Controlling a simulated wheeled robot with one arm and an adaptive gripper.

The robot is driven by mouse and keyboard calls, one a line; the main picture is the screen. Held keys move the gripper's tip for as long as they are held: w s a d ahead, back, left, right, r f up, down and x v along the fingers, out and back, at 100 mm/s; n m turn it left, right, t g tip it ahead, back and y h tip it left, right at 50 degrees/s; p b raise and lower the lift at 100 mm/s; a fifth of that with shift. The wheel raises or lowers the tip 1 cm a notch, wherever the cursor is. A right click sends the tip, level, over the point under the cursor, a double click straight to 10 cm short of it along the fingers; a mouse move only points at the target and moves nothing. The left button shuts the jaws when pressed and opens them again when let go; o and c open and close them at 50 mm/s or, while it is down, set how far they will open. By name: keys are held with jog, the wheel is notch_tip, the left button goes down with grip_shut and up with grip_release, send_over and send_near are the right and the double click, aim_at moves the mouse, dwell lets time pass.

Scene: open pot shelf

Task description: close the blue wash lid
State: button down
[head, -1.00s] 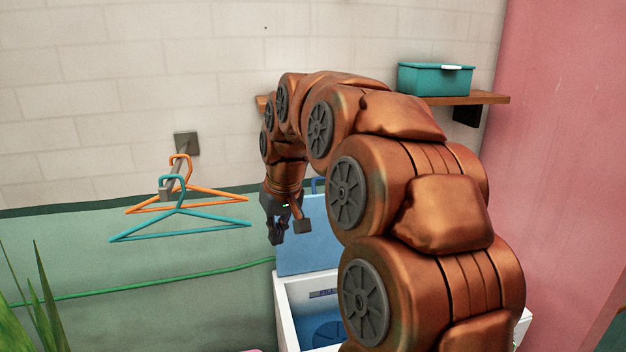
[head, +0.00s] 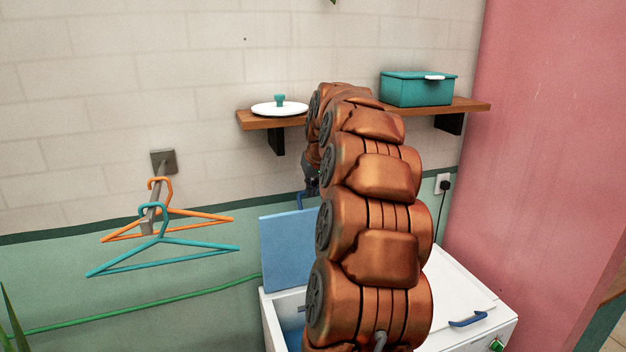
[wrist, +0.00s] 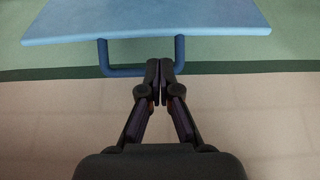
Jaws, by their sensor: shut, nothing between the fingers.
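The blue wash lid (head: 285,250) stands open and upright at the back left of the white washer (head: 460,285). Its blue handle (head: 301,199) sticks up from the top edge. In the wrist view the lid (wrist: 150,18) is at the top and its U-shaped handle (wrist: 122,71) hangs toward my gripper (wrist: 160,70). My gripper is shut and empty. Its fingertips overlap the handle's bar in that view; I cannot tell if they touch. In the head view my gripper (head: 312,186) is by the handle, partly hidden by my arm, which also covers part of the washer opening.
A wooden shelf (head: 468,104) above holds a teal box (head: 418,91) and a white pot lid (head: 268,109). Orange (head: 205,214) and teal (head: 205,245) hangers hang on the left. A white lid with a blue handle (head: 468,320) covers the washer's right side.

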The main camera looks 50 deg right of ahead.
jog(key=shift+p+x, duration=0.85)
jog(key=shift+x, duration=2)
jog(key=shift+s+b, duration=0.2)
jog(key=shift+b, duration=0.1)
